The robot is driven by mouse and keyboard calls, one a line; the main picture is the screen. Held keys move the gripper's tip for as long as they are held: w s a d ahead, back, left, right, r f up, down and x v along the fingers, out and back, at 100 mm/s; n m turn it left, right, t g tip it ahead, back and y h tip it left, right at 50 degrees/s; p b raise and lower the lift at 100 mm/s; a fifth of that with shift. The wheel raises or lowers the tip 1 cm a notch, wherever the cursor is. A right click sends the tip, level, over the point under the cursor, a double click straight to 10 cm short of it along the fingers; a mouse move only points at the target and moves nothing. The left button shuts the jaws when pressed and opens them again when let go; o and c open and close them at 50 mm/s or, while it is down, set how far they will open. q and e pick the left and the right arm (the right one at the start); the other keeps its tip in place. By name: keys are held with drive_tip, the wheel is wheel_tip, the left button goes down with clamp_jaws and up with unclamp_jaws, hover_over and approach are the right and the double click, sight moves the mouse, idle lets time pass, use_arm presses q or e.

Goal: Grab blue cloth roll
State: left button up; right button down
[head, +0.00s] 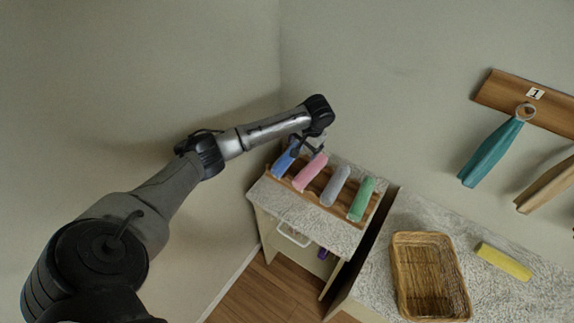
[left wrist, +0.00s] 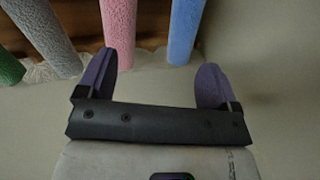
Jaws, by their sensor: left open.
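The blue cloth roll (head: 286,158) lies at the left end of a row of rolls on a wooden rack, partly hidden by my left gripper in the head view. In the left wrist view the blue roll (left wrist: 186,28) hangs down from the top edge, its near end just left of the right finger's tip. My left gripper (left wrist: 157,60) is open with nothing held, its two purple fingers spread. In the head view this gripper (head: 308,146) is small and dark, over the blue and pink rolls. My right gripper is in neither view.
A pink roll (head: 310,172) lies right beside the blue one, and its end is near the left finger in the wrist view. Grey (head: 335,186) and green (head: 361,199) rolls follow. A wicker basket (head: 399,267) and a yellow cloth (head: 504,261) rest on the right counter. Walls stand behind and left.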

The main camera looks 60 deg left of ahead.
sight(292, 145)
use_arm(q)
drive_tip(key=a+r+n, duration=0.1)
drive_tip(key=a+r, duration=0.1)
drive_tip(key=a, duration=0.2)
drive_tip(key=shift+n, duration=0.3)
drive_tip(key=x, duration=0.7)
drive_tip(key=shift+a+f+b, duration=0.15)
drive_tip(key=shift+a+b, duration=0.1)
drive_tip(key=shift+b, duration=0.1)
drive_tip(key=shift+s+x, duration=0.1)
drive_tip(key=shift+x, duration=1.4)
drive_tip(key=shift+s+x, duration=0.15)
drive_tip(key=shift+x, duration=1.3)
drive_tip(key=shift+d, duration=0.15)
drive_tip(key=shift+c, duration=0.4)
drive_tip(key=c, duration=0.9)
drive_tip(key=shift+c, duration=0.2)
